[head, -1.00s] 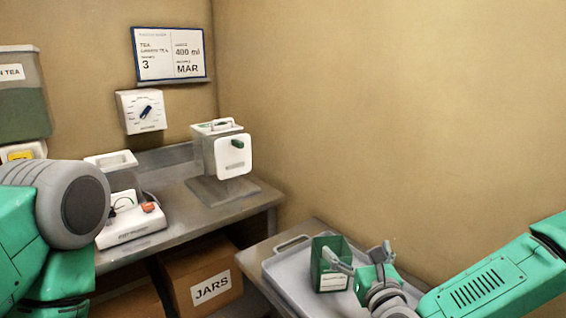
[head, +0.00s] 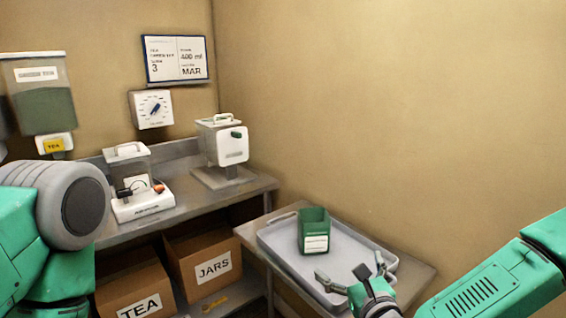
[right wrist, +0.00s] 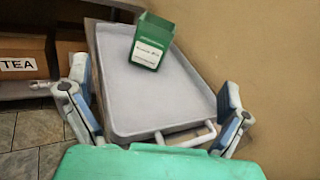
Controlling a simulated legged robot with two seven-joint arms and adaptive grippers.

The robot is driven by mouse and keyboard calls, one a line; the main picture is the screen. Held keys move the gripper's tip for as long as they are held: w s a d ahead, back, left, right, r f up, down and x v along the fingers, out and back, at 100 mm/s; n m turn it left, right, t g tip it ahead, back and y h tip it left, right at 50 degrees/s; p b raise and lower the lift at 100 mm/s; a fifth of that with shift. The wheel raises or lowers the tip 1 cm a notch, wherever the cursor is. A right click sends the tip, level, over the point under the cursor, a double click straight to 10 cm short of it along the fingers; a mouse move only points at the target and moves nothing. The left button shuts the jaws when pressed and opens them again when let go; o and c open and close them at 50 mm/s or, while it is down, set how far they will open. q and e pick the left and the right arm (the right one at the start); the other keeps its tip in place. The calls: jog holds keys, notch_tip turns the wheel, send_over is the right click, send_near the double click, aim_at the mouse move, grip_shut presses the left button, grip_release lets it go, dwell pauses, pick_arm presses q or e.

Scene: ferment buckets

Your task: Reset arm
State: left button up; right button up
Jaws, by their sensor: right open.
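My right gripper (head: 342,280) is open and empty over the near end of the grey tray (head: 282,250). In the right wrist view its two fingers (right wrist: 158,112) stand wide apart on either side of the tray's near handle. A green box (head: 314,236) with a white label stands upright on the tray, farther off than the fingers and clear of them. The box also shows in the right wrist view (right wrist: 151,42). My left arm fills the left edge of the head view, and its gripper is out of view.
The tray lies on a low side table (head: 412,262) against the wall. A metal bench (head: 200,206) holds a white-lidded container (head: 223,146) and a scale-like device (head: 142,205). Cardboard boxes marked TEA (head: 133,288) and JARS (head: 205,265) sit beneath. A tea dispenser (head: 42,95) hangs at left.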

jog(key=f+n, duration=0.1)
jog(key=s+a+f+n+g, duration=0.1)
jog(key=a+f+y, duration=0.1)
jog(key=f, duration=0.1)
jog(key=shift+s+f+n+b, duration=0.1)
jog(key=shift+s+n+b, duration=0.2)
jog(key=shift+n, duration=0.1)
jog(key=s+d+f+n+g+b, duration=0.1)
jog(key=s+f+n+g+b, duration=0.6)
jog(key=s+f+n, duration=1.15)
pick_arm(q)
notch_tip(320, 180, down, 10)
jog(key=b, duration=0.1)
jog(key=shift+w+a+r+b, duration=0.15)
jog(key=shift+a+b, duration=0.15)
jog(key=shift+a, duration=0.15)
pick_arm(e)
jog(key=s+d+f+n+g+h, duration=0.4)
jog(key=s+d+f+n+g, duration=0.4)
jog(key=s+d, duration=0.6)
notch_tip(320, 180, down, 2)
jog(key=s+n, duration=0.1)
jog(key=n, duration=0.2)
jog(key=shift+s+d+f, duration=0.15)
jog(key=shift+s, duration=0.25)
pick_arm(q)
jog(key=shift+d, duration=0.2)
pick_arm(e)
jog(key=shift+d, duration=0.15)
